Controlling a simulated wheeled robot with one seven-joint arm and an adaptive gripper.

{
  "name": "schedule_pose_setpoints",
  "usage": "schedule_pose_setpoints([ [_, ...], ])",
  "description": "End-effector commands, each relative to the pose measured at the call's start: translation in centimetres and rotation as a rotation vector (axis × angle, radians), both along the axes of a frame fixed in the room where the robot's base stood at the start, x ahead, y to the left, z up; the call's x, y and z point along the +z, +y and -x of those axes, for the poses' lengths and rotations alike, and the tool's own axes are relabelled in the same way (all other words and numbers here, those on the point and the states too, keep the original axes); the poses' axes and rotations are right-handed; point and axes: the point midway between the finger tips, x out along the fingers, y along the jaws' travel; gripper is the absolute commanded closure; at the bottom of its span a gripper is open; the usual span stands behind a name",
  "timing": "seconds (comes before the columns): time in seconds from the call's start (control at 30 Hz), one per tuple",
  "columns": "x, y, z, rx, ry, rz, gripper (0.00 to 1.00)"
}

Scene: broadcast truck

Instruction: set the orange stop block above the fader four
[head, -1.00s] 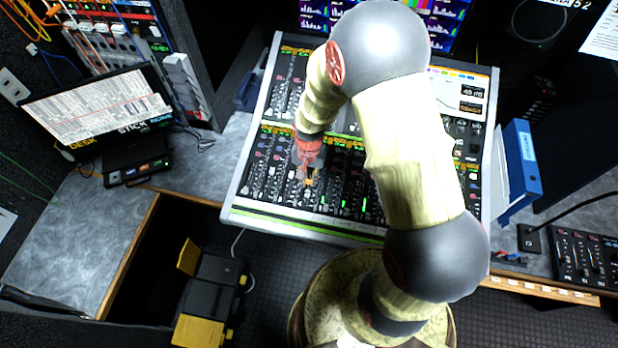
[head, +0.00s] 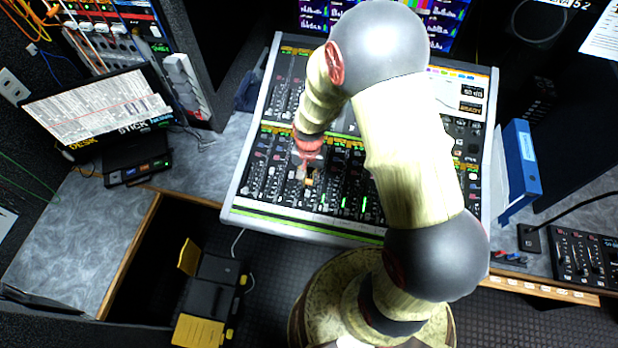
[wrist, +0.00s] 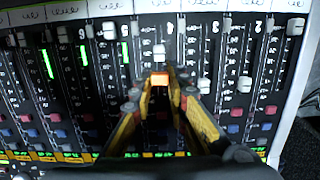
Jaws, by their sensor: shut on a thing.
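My gripper (wrist: 160,84) is shut on the small orange stop block (wrist: 160,79), held between its yellow fingertips over the mixing console (head: 232,205). In the head view my gripper (head: 305,172) hangs over the lower left fader bank, and the block (head: 309,181) is a small orange spot there. In the wrist view a white fader cap (wrist: 159,52), in the strip that seems marked four, lies just beyond the block in the picture. Whether the block touches the panel I cannot tell. The fingers hide the strip's lower part.
Neighbouring fader caps stand close by, one at left (wrist: 110,30) and one at right (wrist: 204,86). A laptop (head: 100,110) stands left of the console, and a blue binder (head: 522,160) stands at right. An open black and yellow case (head: 215,285) lies below.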

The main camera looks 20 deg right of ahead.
Motion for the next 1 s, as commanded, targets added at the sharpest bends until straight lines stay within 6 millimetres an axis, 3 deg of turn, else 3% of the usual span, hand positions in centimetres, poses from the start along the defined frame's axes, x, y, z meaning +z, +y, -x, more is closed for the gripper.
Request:
schedule_pose_setpoints([
  [1.0,-1.5,-0.1,-0.2,0.000,0.000,0.000,1.00],
])
